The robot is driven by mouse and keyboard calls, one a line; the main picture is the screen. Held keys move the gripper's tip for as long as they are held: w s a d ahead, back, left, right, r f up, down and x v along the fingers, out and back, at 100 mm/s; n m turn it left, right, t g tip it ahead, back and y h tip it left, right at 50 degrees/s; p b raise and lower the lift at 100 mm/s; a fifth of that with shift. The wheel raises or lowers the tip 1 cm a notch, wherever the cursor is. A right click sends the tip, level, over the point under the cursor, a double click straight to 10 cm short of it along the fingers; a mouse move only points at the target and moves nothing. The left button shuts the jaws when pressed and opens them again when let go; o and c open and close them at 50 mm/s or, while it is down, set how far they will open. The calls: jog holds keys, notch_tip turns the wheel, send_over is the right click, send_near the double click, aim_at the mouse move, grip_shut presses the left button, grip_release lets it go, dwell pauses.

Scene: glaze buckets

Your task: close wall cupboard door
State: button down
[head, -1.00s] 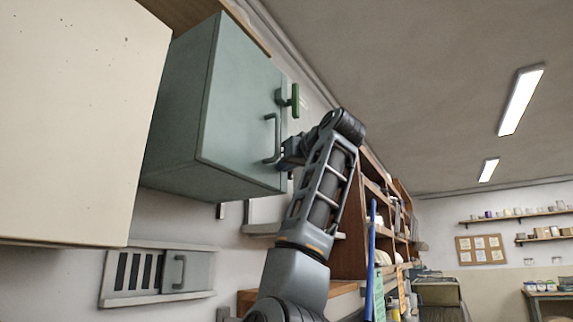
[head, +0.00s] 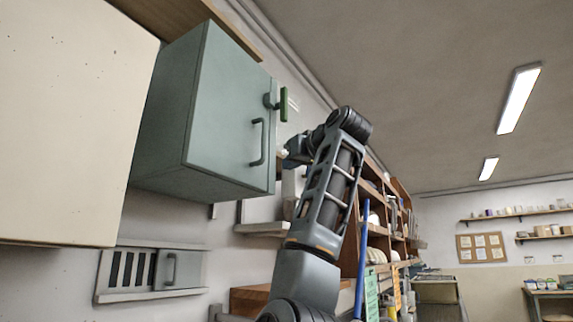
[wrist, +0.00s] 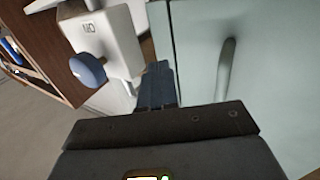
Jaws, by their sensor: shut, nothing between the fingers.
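The grey-green wall cupboard (head: 165,130) hangs on the left wall in the head view. Its door (head: 225,115) looks flush with the box, though I cannot tell whether a small gap is left. The door carries a dark bar handle (head: 257,143), also seen in the wrist view (wrist: 225,70). My gripper (head: 287,153) is shut and empty, just right of the door's edge. In the wrist view its fingers (wrist: 158,88) overlap the door's edge strip; contact cannot be told.
A cream cupboard (head: 70,120) is close on the left. A white box with a blue knob (wrist: 87,69) is beside my fingers in the wrist view. Wooden shelves (head: 376,200) and a blue pole (head: 362,255) stand to the right. A grey vent panel (head: 150,270) is below.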

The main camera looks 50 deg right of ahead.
jog(key=s+d+b, duration=0.1)
jog(key=s+b, duration=0.1)
jog(key=s, duration=0.6)
jog(key=shift+s+d+f, duration=0.15)
jog(key=shift+s+d, duration=0.05)
jog(key=shift+d, duration=0.05)
